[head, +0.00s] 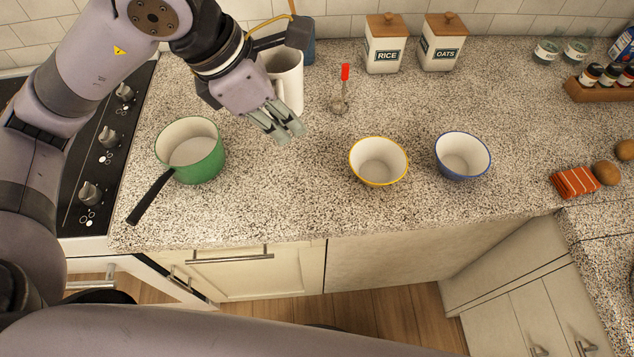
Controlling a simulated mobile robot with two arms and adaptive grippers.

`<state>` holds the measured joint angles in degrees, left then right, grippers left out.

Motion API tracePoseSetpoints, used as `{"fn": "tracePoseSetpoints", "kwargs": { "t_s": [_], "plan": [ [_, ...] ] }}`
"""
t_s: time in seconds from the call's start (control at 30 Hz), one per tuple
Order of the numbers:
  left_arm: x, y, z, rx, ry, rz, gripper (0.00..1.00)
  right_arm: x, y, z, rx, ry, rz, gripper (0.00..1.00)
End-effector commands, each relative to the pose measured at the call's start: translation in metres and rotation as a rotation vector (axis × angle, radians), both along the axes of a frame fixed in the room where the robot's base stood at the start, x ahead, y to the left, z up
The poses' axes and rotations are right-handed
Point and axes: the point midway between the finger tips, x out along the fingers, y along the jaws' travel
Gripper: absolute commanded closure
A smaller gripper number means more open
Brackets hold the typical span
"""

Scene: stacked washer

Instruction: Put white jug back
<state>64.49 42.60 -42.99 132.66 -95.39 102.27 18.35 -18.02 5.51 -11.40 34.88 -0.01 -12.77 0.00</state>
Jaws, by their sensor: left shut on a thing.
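The white jug (290,79) stands upright at the back of the speckled counter (330,210), partly hidden behind my left gripper. My left gripper (280,128) is at the jug's front left side with its fingers pointing down and to the right. It is shut on the jug, though the hand hides the place of contact. I cannot tell whether the jug's base rests on the counter or is slightly above it. My right gripper is not in view.
A green pot (205,160) sits left, near the stove (88,165). A red-handled utensil (340,95) and the RICE (386,50) and OATS (441,48) canisters are right of the jug. A yellow-rimmed bowl (378,172) and blue-rimmed bowl (461,165) stand further forward. The front middle counter is clear.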

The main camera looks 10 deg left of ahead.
Motion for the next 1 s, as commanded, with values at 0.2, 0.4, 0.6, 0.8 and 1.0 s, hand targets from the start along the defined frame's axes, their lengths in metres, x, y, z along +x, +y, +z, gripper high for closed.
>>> {"fn": "tracePoseSetpoints", "kwargs": {
  "t_s": [0.2, 0.4, 0.6, 0.8, 1.0],
  "plan": [
    [-0.003, 0.004, -0.026, 0.003, 0.01, -0.018, 1.0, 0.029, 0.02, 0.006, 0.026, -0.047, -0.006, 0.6],
    [-0.003, 0.003, -0.077, 0.003, 0.011, -0.016, 1.0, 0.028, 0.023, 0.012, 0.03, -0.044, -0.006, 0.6],
    [-0.002, 0.003, -0.124, 0.003, 0.009, -0.016, 1.0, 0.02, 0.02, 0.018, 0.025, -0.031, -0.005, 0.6],
    [-0.001, 0.003, -0.149, 0.0, 0.002, -0.016, 1.0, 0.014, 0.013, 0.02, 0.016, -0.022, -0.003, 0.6],
    [-0.002, 0.003, -0.17, 0.002, 0.006, -0.016, 1.0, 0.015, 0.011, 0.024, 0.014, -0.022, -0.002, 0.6]
  ]
}}
